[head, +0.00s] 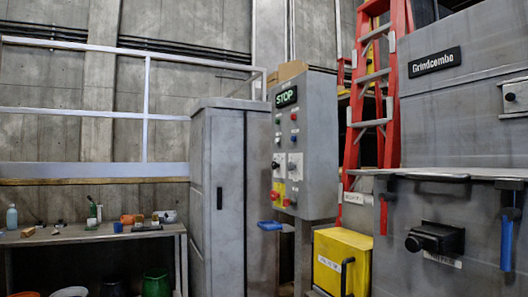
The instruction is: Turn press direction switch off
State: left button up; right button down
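A grey control box (315,140) with a lit green STOP display (286,97) stands right of centre in the head view. Its left-facing front carries small red, green and blue buttons in the upper part. Lower down are two switches on light plates, a left switch (277,164) and a right switch (293,166). Below them are a yellow plate (278,190) with red on it and a red knob (287,202). The labels are too small to read, so I cannot tell which is the press direction switch or its setting. Neither of my grippers is in view.
A grey cabinet (220,200) stands left of the control box. A blue handle-like part (270,225) juts out below the box. A yellow bin (342,262), a red ladder (375,100) and the grey Grindcombo machine (470,130) are right. A cluttered workbench (90,236) is left.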

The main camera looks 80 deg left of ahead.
aim_at(275, 165)
jog(key=u, duration=2.15)
